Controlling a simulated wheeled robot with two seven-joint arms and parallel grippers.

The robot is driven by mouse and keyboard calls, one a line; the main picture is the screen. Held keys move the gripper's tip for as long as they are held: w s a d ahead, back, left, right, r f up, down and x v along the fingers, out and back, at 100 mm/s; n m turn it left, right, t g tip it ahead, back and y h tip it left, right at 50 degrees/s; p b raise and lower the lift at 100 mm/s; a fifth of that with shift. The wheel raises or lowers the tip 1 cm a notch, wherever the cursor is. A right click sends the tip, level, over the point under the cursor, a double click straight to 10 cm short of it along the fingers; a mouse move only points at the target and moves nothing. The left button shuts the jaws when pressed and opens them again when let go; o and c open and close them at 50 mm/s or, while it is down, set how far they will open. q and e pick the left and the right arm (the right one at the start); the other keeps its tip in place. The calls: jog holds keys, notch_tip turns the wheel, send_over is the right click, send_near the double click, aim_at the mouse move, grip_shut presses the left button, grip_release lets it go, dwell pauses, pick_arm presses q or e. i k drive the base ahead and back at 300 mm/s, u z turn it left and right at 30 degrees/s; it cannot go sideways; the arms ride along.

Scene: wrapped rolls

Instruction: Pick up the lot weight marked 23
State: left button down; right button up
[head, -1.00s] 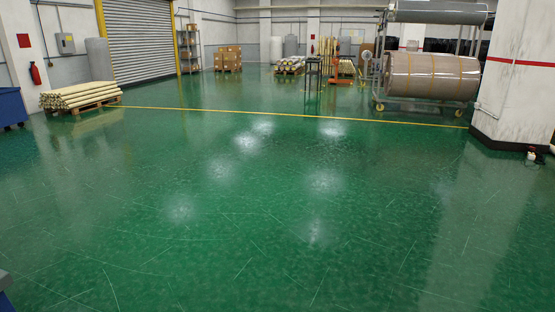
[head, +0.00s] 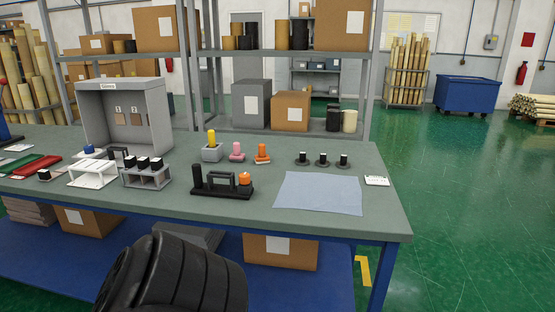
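Similar dark blocks with pale tops sit in a grey rack (head: 147,178) further left. A single low dark piece (head: 44,175) stands near the left end. Any numbers on these are too small to read, so I cannot tell which is marked 23. Neither of my grippers is in view.
The bench (head: 260,215) also holds a black holder (head: 222,190), orange, pink and yellow-topped items, a pale blue cloth (head: 318,193), a small white card (head: 377,181) and a grey booth (head: 122,115). A shelf stands behind. Green floor is open at right.

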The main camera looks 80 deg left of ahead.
aim_at(342, 164)
jog(key=u, duration=2.3)
